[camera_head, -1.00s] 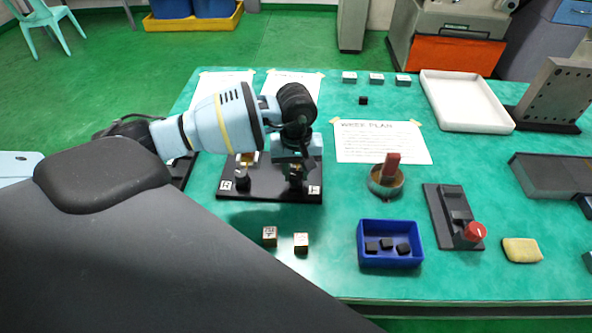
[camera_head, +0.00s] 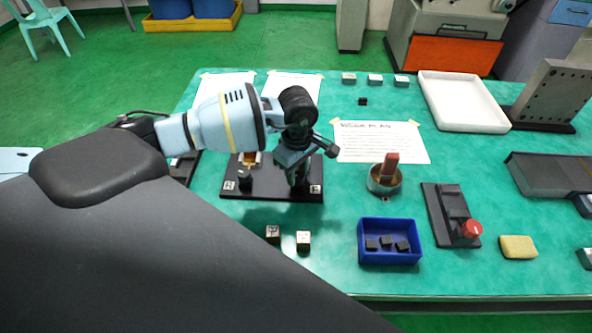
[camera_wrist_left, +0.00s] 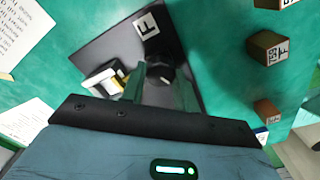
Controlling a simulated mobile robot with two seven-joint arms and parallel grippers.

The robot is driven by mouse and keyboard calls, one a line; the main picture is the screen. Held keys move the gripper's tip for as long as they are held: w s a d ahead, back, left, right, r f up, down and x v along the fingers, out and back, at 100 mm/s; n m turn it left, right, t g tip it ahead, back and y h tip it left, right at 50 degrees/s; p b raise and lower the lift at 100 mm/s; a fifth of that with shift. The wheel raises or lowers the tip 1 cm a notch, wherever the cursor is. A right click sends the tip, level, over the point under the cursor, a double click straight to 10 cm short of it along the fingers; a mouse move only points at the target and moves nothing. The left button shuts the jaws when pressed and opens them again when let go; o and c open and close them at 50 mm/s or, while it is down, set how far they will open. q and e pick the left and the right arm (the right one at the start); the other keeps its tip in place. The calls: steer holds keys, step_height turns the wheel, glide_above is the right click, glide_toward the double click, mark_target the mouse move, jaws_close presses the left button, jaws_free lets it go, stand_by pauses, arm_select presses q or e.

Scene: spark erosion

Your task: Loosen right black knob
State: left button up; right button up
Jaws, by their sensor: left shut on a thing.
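My left gripper (camera_head: 297,183) comes down over the right end of a black fixture plate (camera_head: 262,191) on the green table. In the left wrist view, its two fingers (camera_wrist_left: 161,88) stand on either side of the right black knob (camera_wrist_left: 160,68) and are shut on it. The knob's lower part is hidden there, and in the head view the gripper covers most of it. A white letter tag (camera_wrist_left: 146,25) lies on the plate near the gripped knob. My right gripper is not in view.
Two small lettered cubes (camera_head: 273,234) lie in front of the plate. A blue bin (camera_head: 390,259) with black pieces, a round tin (camera_head: 372,184) and a red-knobbed fixture (camera_head: 437,232) stand to the right. A paper sheet (camera_head: 375,152) lies behind.

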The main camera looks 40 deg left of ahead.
arm_select(q)
steer(key=n+p, duration=0.1)
steer(key=n, duration=0.2)
steer(key=shift+r+n, duration=0.15)
steer(key=shift+n, duration=0.25)
steer(key=n+p, duration=0.1)
steer(key=n, duration=0.3)
steer(key=shift+n, duration=0.3)
steer(key=n+p, duration=0.1)
steer(key=n, duration=0.2)
steer(key=shift+s+n, duration=0.1)
steer(key=shift+n, duration=0.7)
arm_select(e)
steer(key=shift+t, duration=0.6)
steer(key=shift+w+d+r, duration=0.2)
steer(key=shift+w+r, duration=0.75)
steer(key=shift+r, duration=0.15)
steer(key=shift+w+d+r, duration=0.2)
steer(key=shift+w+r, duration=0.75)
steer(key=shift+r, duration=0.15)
arm_select(q)
steer(key=shift+n, duration=0.3)
steer(key=o, duration=1)
steer(key=shift+c, duration=0.2)
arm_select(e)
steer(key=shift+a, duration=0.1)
